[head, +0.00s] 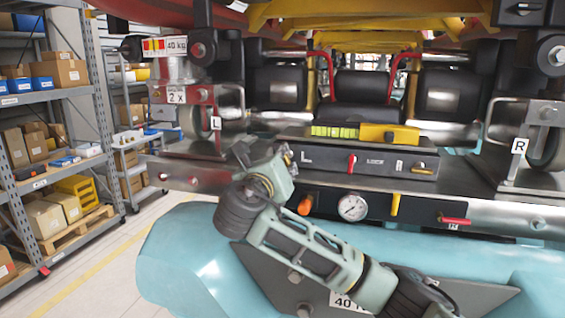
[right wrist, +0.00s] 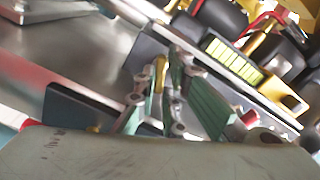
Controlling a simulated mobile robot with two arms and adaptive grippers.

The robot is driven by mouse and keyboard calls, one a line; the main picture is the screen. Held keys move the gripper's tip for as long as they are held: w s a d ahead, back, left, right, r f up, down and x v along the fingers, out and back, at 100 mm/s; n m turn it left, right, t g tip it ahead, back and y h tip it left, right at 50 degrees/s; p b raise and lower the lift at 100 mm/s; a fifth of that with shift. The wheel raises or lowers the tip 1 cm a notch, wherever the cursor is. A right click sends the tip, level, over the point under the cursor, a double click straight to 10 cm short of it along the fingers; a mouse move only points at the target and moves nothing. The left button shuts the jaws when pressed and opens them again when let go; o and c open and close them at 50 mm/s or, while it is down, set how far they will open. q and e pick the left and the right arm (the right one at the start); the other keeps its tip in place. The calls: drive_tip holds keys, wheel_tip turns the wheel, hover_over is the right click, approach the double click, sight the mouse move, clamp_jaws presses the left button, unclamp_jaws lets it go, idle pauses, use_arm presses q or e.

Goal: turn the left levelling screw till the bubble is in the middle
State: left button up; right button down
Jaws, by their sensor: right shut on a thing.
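A spirit level with a yellow-green vial (head: 335,131) and a yellow body (head: 390,134) lies on top of a black box (head: 385,160) marked L. The vial also shows in the right wrist view (right wrist: 232,60). The bubble is too small to make out. My right gripper (head: 287,154) is at the box's left end, by the L. In the right wrist view its fingers (right wrist: 167,82) are shut on a brass-coloured screw (right wrist: 159,74), mostly hidden by the fingers. A red-handled lever (head: 351,162) is on the box's front. My left gripper is not in view.
A lower panel holds an orange knob (head: 305,205), a pressure gauge (head: 353,207), a yellow handle (head: 395,205) and a red lever (head: 455,220). Wheel brackets stand left (head: 215,123) and right (head: 541,135). Shelves with boxes (head: 60,140) are at the far left.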

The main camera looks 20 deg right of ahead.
drive_tip(key=m, duration=0.2)
drive_tip(key=shift+m, duration=0.3)
drive_tip(key=c, duration=1.8)
unclamp_jaws()
drive_tip(key=shift+c, duration=0.2)
drive_tip(key=shift+s, duration=0.1)
drive_tip(key=v, duration=1.2)
drive_tip(key=shift+a+f, duration=0.1)
